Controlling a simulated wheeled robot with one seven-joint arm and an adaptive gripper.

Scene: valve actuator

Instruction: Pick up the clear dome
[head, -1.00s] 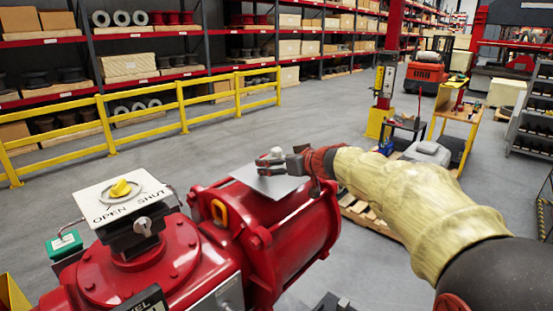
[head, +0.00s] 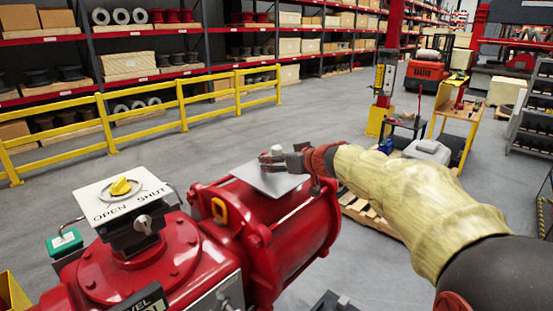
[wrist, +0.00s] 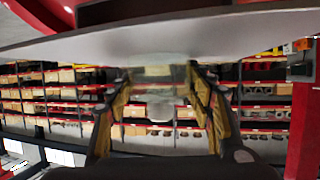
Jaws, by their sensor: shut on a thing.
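The clear dome (head: 277,150) shows only as a small pale, see-through shape at my gripper's tips in the head view. In the wrist view it is a faint translucent body with a pale knob (wrist: 160,108) between the fingers. My gripper (head: 272,161) is shut on it, low over a flat grey plate (head: 268,184) on top of the red actuator. The plate (wrist: 80,47) spans the top of the wrist view. I cannot tell whether the dome touches the plate. Much of the dome's outline is hard to make out.
The red actuator body (head: 300,225) lies under my arm. A yellow railing (head: 150,112) and shelves are behind. Floor between is clear.

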